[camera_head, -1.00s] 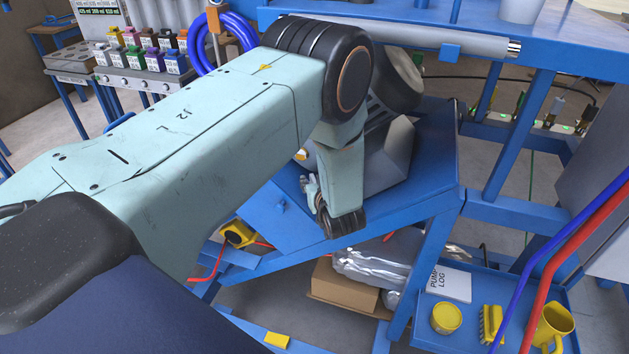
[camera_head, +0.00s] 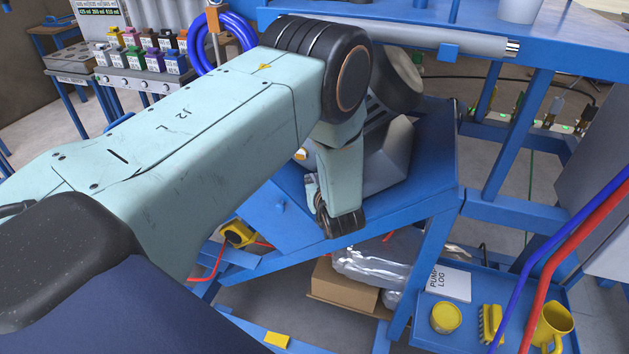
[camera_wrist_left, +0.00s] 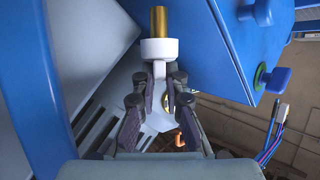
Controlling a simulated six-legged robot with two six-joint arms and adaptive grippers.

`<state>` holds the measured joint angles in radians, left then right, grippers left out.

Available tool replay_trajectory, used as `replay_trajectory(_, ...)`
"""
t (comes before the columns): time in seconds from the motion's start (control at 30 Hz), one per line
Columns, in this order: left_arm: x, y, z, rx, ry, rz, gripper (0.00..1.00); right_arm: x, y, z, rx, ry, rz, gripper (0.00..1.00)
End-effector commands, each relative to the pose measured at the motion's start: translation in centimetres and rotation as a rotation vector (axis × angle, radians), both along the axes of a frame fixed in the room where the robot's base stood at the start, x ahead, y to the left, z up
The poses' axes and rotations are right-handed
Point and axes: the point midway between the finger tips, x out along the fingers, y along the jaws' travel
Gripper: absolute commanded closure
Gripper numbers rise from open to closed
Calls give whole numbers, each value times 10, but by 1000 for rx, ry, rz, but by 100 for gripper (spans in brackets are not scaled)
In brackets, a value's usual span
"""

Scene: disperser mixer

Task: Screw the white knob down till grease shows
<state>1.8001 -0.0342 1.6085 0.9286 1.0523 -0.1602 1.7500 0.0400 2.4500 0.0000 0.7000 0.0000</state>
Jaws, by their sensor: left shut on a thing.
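The white knob (camera_wrist_left: 157,50) is in the upper middle of the left wrist view, with a brass rod (camera_wrist_left: 158,19) standing out of its top. A narrow white stem runs from its collar down between my fingers. My left gripper (camera_wrist_left: 160,82) has its dark jointed fingers on both sides of the stem and is shut on the knob. In the head view my left wrist (camera_head: 342,185) reaches down over the blue stand, and my arm hides the knob and fingertips. No grease can be made out. My right gripper is in neither view.
The blue stand (camera_head: 435,165) and a grey housing (camera_head: 392,158) are close around my wrist. A lower blue tray holds a pump log (camera_head: 449,283), a yellow tub (camera_head: 446,318) and a yellow mug (camera_head: 553,326). A blue button (camera_wrist_left: 278,80) is at right in the wrist view.

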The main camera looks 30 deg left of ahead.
Motion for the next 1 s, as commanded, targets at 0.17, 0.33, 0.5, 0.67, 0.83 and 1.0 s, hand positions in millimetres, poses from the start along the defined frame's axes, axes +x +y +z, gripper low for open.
replay_trajectory(0.17, -2, 1, -1, 0, 4, -36, 100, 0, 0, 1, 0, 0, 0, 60)
replay_trajectory(0.33, -3, 2, -1, -1, 5, -117, 100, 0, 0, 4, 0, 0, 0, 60)
replay_trajectory(0.5, -5, 4, -1, -3, 5, -233, 100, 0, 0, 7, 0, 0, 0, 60)
replay_trajectory(0.67, -6, 6, -1, -4, 4, -347, 100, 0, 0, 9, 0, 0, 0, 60)
replay_trajectory(0.83, -6, 7, -1, -4, 4, -458, 100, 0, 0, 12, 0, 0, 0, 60)
replay_trajectory(1.0, -6, 8, -1, -3, 4, -549, 100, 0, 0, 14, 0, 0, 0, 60)
